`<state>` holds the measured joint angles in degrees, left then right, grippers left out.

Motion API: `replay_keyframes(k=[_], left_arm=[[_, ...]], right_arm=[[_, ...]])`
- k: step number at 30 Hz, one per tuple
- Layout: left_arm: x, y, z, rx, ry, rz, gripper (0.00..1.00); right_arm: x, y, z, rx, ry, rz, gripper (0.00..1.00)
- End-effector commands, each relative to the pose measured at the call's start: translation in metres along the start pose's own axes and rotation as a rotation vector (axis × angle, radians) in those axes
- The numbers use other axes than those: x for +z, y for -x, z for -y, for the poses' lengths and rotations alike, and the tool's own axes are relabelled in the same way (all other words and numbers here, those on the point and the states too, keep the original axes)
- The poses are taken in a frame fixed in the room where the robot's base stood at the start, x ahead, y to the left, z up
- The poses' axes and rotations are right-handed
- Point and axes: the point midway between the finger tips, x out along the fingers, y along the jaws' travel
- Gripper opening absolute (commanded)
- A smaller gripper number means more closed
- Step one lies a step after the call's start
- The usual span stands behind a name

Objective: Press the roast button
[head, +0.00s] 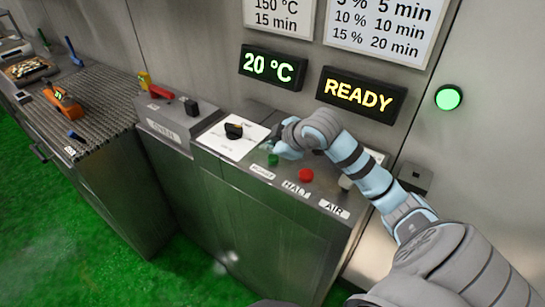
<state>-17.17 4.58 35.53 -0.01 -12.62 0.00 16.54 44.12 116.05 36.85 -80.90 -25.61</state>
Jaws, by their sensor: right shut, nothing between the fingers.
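The green button (273,160) sits on the top of the steel console, above a small label (262,172) too small to read clearly. By its place in the row it looks like the roast button. My right gripper (279,147) is shut and empty, its tips just above and behind the green button. I cannot tell if they touch it. My left gripper is not in view.
A red button (306,175) by the HALT label (295,188) and a pale knob (346,182) near AIR lie right. A black dial (234,130) is left. The display reads READY (358,95), another 20 °C (272,67). A green lamp (448,97) glows.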

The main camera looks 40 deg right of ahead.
Motion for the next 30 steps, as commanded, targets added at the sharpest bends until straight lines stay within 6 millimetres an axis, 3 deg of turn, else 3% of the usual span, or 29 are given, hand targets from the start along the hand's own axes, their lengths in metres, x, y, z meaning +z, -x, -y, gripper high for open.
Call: replay_keyframes(k=[30], left_arm=[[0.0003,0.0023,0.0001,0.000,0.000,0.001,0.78]], right_arm=[[0.0060,-0.0096,0.0063,0.000,0.000,0.000,0.00]])
